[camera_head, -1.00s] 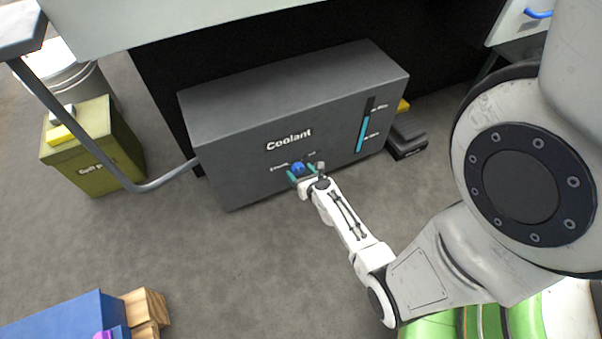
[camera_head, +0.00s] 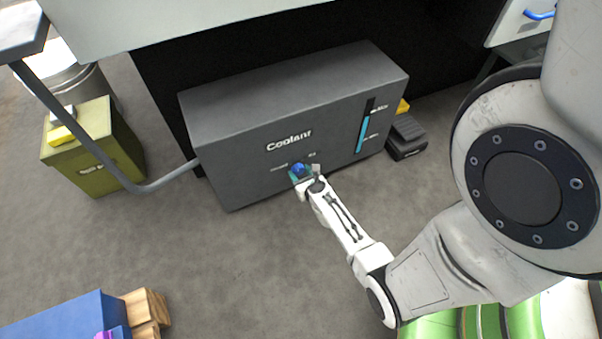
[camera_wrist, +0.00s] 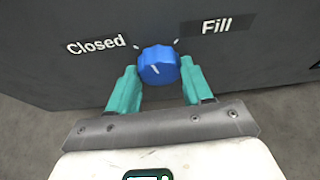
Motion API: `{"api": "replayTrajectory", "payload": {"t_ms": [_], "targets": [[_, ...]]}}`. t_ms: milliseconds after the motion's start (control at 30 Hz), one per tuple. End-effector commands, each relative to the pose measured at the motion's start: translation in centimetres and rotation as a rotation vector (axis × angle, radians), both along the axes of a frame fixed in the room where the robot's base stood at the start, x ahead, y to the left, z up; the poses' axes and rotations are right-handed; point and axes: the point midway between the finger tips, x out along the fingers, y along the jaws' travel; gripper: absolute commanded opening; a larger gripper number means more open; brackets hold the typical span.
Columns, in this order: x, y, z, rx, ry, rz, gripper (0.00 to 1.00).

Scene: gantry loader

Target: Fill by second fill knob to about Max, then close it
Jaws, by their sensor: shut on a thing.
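The grey Coolant tank (camera_head: 240,160) stands on the floor. Its blue knob (camera_head: 298,169) is low on the front and shows large in the wrist view (camera_wrist: 158,65), between the labels Closed on the left and Fill on the right. My gripper (camera_wrist: 160,82) has its teal fingers shut on the knob's two sides. A white mark shows on the knob's face; which label it points to is unclear. On the level gauge (camera_head: 363,135), the cyan column ends a little below the upper label. The small gauge lettering is blurred. No other knob shows.
An olive bin (camera_head: 95,160) with yellow and white items on top stands left, near a grey pipe (camera_head: 170,178). A black pedal-like block (camera_head: 407,138) lies right of the tank. A blue box (camera_head: 70,318) and wood pieces are at lower left. Floor before the tank is clear.

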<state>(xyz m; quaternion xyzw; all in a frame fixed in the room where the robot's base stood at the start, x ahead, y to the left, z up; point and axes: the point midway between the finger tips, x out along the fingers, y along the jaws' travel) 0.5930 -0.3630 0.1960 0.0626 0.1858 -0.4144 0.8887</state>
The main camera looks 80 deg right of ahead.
Motion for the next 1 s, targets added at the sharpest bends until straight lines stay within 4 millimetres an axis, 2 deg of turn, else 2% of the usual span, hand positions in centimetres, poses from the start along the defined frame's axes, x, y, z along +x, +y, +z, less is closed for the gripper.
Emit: {"api": "replayTrajectory", "payload": {"t_ms": [600, 1000], "targets": [[0.24, 0.24, -0.13, -0.276, 0.324, 0.002, 0.2], [0.22, 0.27, -0.17, -0.359, 0.422, 0.0, 0.2]]}}
